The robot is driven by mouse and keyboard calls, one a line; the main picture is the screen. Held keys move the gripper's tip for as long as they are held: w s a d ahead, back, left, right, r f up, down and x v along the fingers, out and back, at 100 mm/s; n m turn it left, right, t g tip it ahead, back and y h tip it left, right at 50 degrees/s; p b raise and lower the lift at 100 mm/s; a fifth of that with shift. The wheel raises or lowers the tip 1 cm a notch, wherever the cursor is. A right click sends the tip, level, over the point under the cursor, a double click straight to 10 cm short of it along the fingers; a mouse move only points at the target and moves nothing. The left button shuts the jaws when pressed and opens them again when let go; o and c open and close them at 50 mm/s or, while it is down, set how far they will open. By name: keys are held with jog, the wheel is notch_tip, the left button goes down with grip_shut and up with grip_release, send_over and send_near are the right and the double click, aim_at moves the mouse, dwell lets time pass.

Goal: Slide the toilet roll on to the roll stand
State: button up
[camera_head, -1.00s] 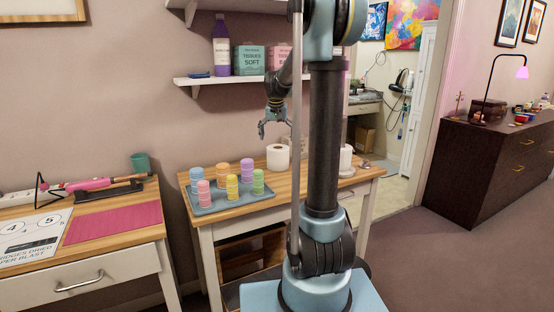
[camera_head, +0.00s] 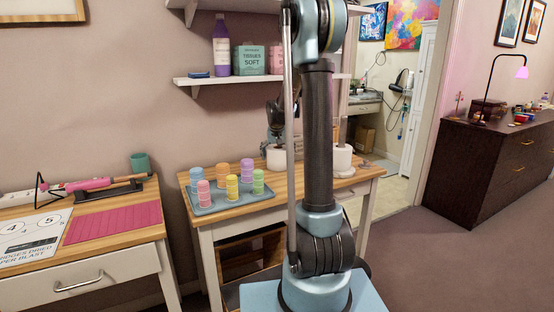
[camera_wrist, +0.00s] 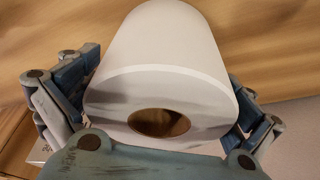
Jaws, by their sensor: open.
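A white toilet roll (camera_head: 276,159) stands upright on the wooden table, just left of my arm. In the wrist view the roll (camera_wrist: 165,65) fills the middle, with its brown core hole showing. My gripper (camera_head: 274,142) is down at the roll from above. In the wrist view my open gripper (camera_wrist: 160,105) has a blue finger on either side of the roll; firm contact cannot be told. Right of my arm, what looks like the roll stand (camera_head: 338,130) shows a thin upright post with a white roll (camera_head: 342,160) around it. My arm hides part of the tabletop between.
A grey tray (camera_head: 228,205) with several coloured cylinders stands on the table left of the roll. A shelf (camera_head: 205,80) with a bottle and tissue boxes hangs above. A second table (camera_head: 60,255) is at left, a dark dresser (camera_head: 480,170) at right.

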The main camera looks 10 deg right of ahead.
jog(key=shift+f, duration=0.15)
jog(key=c, duration=1)
